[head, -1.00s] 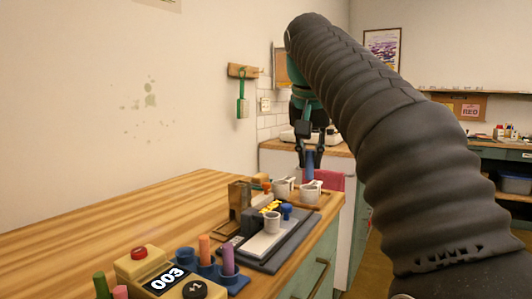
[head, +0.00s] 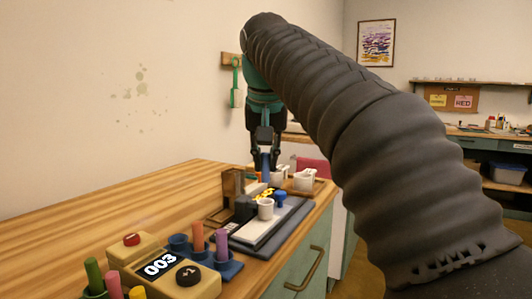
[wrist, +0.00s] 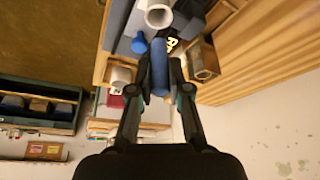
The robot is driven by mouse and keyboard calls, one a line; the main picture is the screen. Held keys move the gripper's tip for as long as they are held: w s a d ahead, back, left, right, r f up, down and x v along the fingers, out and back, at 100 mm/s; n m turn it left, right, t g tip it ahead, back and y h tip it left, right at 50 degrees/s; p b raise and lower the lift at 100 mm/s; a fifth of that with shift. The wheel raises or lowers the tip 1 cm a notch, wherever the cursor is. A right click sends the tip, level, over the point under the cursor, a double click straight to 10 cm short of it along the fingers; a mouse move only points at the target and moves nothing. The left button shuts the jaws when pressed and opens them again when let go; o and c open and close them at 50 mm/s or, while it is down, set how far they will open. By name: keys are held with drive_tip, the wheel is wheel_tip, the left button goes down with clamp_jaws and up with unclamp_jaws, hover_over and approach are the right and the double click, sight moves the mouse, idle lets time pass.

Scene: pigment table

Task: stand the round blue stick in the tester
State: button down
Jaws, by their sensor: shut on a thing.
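The round blue stick (head: 265,168) hangs upright in my gripper (head: 265,152), which is shut on it. In the wrist view the blue stick (wrist: 160,68) lies between the two fingers (wrist: 162,82). A dark grey device (head: 262,243), which seems to be the tester, lies on the worktop. It carries a white open cup (head: 266,208) and a blue knob (head: 281,198). The stick is above the far part of this device, beyond the cup. In the wrist view the white cup (wrist: 158,15) and blue knob (wrist: 140,43) show near the stick's far end. The stick's lower end is hard to make out.
A wooden block (head: 232,184) stands left of the device. White cups (head: 304,181) sit behind it. A yellow counter box (head: 192,287) showing 003 and a blue holder (head: 228,269) with orange and purple sticks stand in front. The worktop (head: 110,210) is clear at left.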

drive_tip(key=shift+f+b, duration=1.2)
drive_tip(key=shift+f, duration=0.05)
drive_tip(key=shift+f+b, duration=1.9)
drive_tip(key=shift+f, duration=0.95)
drive_tip(key=c, duration=1)
unclamp_jaws()
drive_tip(key=shift+f, duration=0.1)
drive_tip(key=shift+c, duration=0.2)
drive_tip(key=shift+r, duration=0.3)
drive_tip(key=shift+s+a+r, duration=0.1)
drive_tip(key=shift+r, duration=0.15)
drive_tip(key=v, duration=0.7)
